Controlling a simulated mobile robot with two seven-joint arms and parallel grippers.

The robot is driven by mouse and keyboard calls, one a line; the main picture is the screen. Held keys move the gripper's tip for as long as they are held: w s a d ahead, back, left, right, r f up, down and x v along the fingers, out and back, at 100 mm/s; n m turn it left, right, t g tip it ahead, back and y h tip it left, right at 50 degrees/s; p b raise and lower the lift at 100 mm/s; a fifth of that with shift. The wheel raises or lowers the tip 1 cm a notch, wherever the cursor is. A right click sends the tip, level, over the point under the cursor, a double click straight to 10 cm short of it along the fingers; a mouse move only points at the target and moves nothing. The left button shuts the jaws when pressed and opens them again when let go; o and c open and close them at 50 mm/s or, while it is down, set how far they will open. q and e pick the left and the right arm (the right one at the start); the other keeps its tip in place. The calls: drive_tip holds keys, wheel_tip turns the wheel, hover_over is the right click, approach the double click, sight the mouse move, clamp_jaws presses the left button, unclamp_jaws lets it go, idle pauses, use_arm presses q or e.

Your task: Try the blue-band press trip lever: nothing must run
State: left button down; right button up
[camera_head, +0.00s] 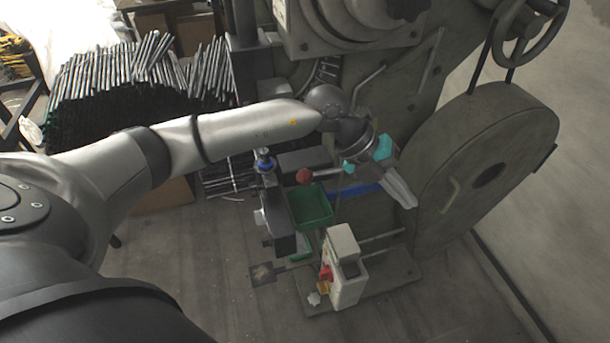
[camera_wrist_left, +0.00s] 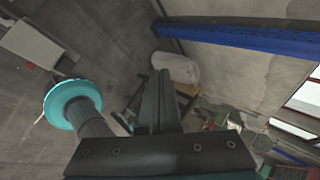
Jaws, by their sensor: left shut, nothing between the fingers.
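The press in the head view carries a blue band (camera_head: 355,189) low on its front. A lever with a red ball knob (camera_head: 304,176) sticks out to the left, just above a green bin. My left gripper (camera_head: 411,203) is right of the knob, clearly apart from it, in front of the press body and pointing down to the right. Its fingers are closed together and empty; they also show shut in the left wrist view (camera_wrist_left: 160,100). A blue beam (camera_wrist_left: 240,38) crosses the top of that view; I cannot tell whether it is the band. My right gripper is not in view.
A pale control box (camera_head: 343,265) with a red switch (camera_head: 326,272) stands below the green bin (camera_head: 311,206). A large rounded guard (camera_head: 490,170) is at the right. Stacked metal rods (camera_head: 130,75) lie at the back left. The floor at lower left is clear.

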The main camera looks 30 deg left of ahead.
use_arm(q)
drive_tip(key=w+a+f+n+y, duration=0.15)
drive_tip(key=a+y, duration=0.45)
drive_tip(key=a, duration=0.7)
drive_tip(key=n+g+y, duration=0.1)
drive_tip(key=y, duration=0.2)
hover_over(304, 174)
drive_tip(key=shift+s+d+r, duration=0.2)
drive_tip(key=shift+s, duration=0.15)
drive_tip(key=shift+f, duration=0.1)
drive_tip(key=f+b, duration=0.3)
drive_tip(key=f, duration=0.1)
drive_tip(key=f+b, duration=0.2)
drive_tip(key=f, duration=0.1)
drive_tip(key=shift+w+a+b, duration=0.1)
drive_tip(key=shift+w+b, duration=0.2)
drive_tip(key=shift+r, duration=0.1)
